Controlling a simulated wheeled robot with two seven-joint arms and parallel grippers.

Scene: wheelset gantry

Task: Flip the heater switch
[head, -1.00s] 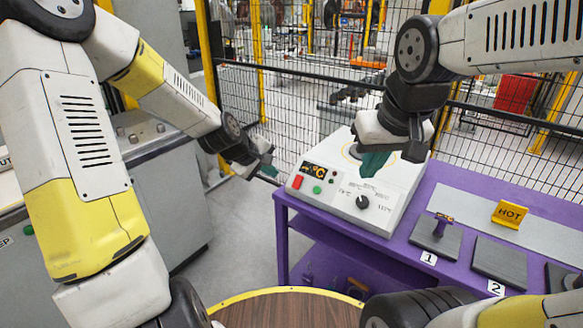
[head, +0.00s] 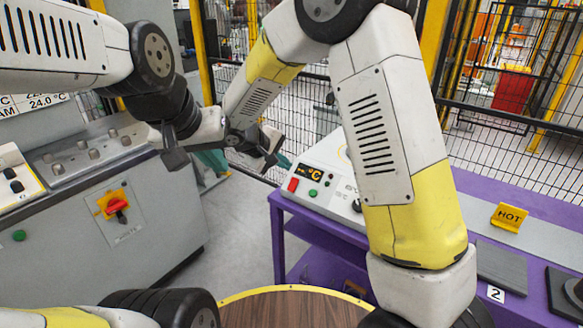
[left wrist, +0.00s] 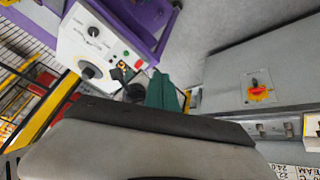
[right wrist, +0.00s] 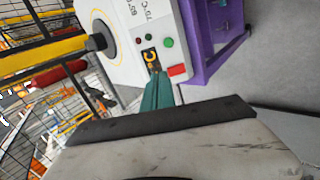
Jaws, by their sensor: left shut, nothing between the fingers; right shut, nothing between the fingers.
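The white heater (head: 314,207) stands at the left end of a purple table. Its red switch (head: 292,185) sits at the near left corner of the panel, beside a °C display (head: 315,173) and a green button (head: 313,193). The red switch also shows in the left wrist view (left wrist: 138,65) and the right wrist view (right wrist: 177,70). My right gripper (head: 281,161) is shut and empty, just behind and left of the switch, apparently apart from it. My left gripper (head: 211,160) is shut and empty, further left over the floor. My right arm hides much of the heater's right side.
A grey cabinet (head: 160,215) with a red-and-yellow rotary switch (head: 115,205) stands at left. The purple table (head: 480,190) carries a HOT sign (head: 509,216) and dark plates. Mesh fencing (head: 490,120) stands behind. Open floor lies between cabinet and table.

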